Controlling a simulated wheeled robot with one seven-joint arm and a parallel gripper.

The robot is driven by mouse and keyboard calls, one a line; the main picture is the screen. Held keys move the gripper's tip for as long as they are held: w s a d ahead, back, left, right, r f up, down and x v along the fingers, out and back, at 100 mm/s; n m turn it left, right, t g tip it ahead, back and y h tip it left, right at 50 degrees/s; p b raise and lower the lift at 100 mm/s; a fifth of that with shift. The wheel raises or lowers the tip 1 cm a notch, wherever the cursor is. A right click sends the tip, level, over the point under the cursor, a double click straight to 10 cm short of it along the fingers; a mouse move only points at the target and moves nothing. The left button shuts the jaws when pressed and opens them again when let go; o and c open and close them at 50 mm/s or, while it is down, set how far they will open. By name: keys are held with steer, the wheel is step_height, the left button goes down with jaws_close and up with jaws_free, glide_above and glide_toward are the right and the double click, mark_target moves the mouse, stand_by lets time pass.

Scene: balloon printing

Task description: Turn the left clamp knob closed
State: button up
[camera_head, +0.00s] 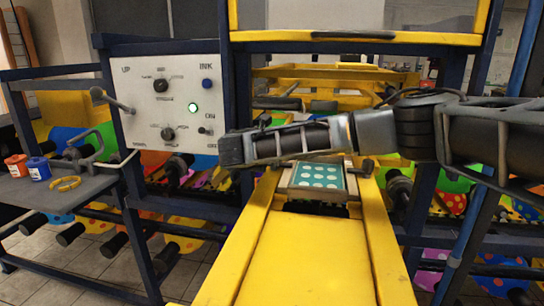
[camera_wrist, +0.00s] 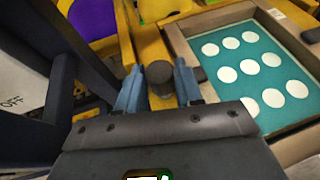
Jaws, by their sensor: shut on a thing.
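The left clamp knob (camera_wrist: 160,74) is a dark round knob beside the left edge of the printing frame. My gripper (camera_wrist: 158,82) is shut on it, with one blue-grey finger on each side. In the head view my wrist end (camera_head: 232,150) hides the left knob and my fingers. The frame (camera_head: 351,190) holds a teal plate (camera_head: 318,176) with white dots, also large in the wrist view (camera_wrist: 237,60). The right clamp knob (camera_head: 367,166) is dark and stands at the frame's right side.
A white control panel (camera_head: 165,105) with knobs and a lit green button stands close left of my wrist. The yellow machine bed (camera_head: 300,255) is clear in front. A left side table (camera_head: 80,190) holds red and blue ink pots (camera_head: 39,168) and a metal clamp.

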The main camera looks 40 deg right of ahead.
stand_by(0.3)
steer(key=o, duration=1)
steer(key=shift+o, duration=0.2)
steer(key=b+v, duration=0.1)
steer(key=v, duration=0.5)
steer(key=shift+s+a, duration=0.1)
steer(key=shift+a, duration=0.2)
steer(key=shift+s+a+r+b, duration=0.25)
steer(key=shift+a+r+b, duration=0.05)
steer(key=shift+a, duration=0.1)
